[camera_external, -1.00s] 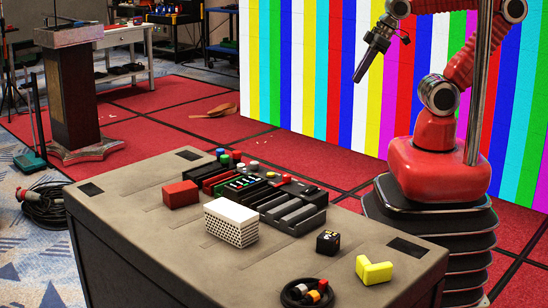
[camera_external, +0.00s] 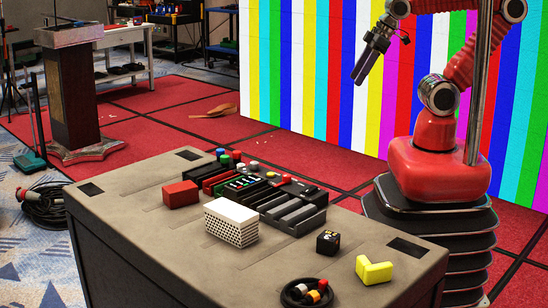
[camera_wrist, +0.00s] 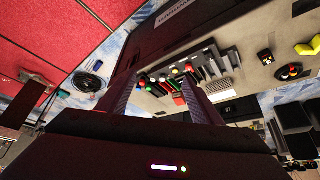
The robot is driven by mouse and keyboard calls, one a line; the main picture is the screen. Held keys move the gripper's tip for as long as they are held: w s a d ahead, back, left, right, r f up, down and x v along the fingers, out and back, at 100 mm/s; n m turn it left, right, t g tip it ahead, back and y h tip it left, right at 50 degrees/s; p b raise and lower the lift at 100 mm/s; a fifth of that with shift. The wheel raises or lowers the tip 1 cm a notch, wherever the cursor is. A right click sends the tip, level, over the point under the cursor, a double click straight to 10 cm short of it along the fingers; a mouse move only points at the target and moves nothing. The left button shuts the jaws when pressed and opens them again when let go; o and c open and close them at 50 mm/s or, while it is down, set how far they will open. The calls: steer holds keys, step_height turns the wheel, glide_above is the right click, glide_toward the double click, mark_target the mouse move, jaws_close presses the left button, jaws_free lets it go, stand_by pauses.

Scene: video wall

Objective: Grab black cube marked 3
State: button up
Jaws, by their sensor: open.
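A small black cube (camera_external: 328,242) with pale and yellow marks sits on the grey table (camera_external: 130,203), right of the white perforated block. It also shows in the wrist view as a small dark block (camera_wrist: 265,57) at upper right; I cannot read its marking. My gripper (camera_external: 358,79) is high above the far side of the table, well apart from the cube, pointing down and left. In the wrist view my gripper's two fingers (camera_wrist: 160,92) stand apart with nothing held between them.
A white perforated block (camera_external: 231,222), a red box (camera_external: 180,194) and a black control panel (camera_external: 290,205) stand left of the cube. A colour-striped video wall (camera_external: 340,70) rises behind.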

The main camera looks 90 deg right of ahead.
steer(key=w+a+f+n+t+y, duration=0.25)
steer(key=w+a+f, duration=0.35)
steer(key=w+a, duration=0.35)
steer(key=w+a+f+n+t+y, duration=0.1)
steer(key=w+a+f+n, duration=0.2)
steer(key=w+a+f, duration=0.45)
steer(key=n+g+y, duration=0.2)
steer(key=n+y, duration=0.4)
steer(key=y, duration=0.2)
glide_toward(332, 233)
steer(key=shift+h, duration=0.25)
steer(key=x, duration=0.4)
steer(key=shift+w+d+r, duration=0.15)
steer(key=shift+w+d, duration=0.05)
steer(key=shift+w, duration=0.2)
steer(key=shift+s+a, duration=0.3)
steer(key=shift+s, duration=0.05)
steer(key=shift+x, duration=0.9)
